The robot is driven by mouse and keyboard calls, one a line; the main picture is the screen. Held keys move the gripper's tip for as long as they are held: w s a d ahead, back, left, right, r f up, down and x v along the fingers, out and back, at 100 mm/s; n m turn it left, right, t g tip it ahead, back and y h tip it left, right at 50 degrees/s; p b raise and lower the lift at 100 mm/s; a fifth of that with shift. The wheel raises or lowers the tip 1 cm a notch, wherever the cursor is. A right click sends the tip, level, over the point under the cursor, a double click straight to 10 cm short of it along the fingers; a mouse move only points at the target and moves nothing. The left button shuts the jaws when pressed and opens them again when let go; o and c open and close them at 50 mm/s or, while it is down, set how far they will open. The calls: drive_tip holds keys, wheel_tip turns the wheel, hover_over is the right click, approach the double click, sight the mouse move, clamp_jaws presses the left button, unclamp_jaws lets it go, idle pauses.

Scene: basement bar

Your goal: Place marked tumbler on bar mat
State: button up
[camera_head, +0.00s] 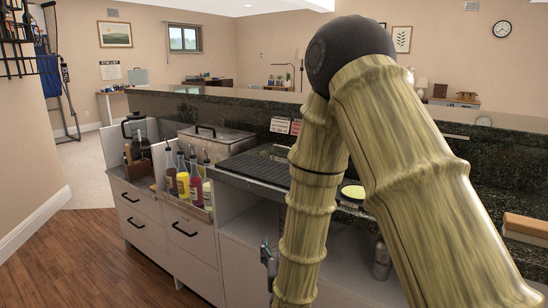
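A dark ribbed mat (257,168), which looks like the bar mat, lies on the counter left of my arm. Its right end is hidden behind my arm. I cannot make out a marked tumbler. A yellow-green round thing (353,191) shows between my two arm links at the counter edge; I cannot tell what it is. My arm rises from the lower right to a black elbow, and its forearm runs down out of the bottom of the view. My gripper is not visible.
Several bottles (183,178) with pour spouts stand in the front well, near a lidded metal bin (216,140). A raised dark ledge (235,110) runs behind the counter. A metal cylinder (381,259) stands below counter level. Wooden floor (90,265) is clear at left.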

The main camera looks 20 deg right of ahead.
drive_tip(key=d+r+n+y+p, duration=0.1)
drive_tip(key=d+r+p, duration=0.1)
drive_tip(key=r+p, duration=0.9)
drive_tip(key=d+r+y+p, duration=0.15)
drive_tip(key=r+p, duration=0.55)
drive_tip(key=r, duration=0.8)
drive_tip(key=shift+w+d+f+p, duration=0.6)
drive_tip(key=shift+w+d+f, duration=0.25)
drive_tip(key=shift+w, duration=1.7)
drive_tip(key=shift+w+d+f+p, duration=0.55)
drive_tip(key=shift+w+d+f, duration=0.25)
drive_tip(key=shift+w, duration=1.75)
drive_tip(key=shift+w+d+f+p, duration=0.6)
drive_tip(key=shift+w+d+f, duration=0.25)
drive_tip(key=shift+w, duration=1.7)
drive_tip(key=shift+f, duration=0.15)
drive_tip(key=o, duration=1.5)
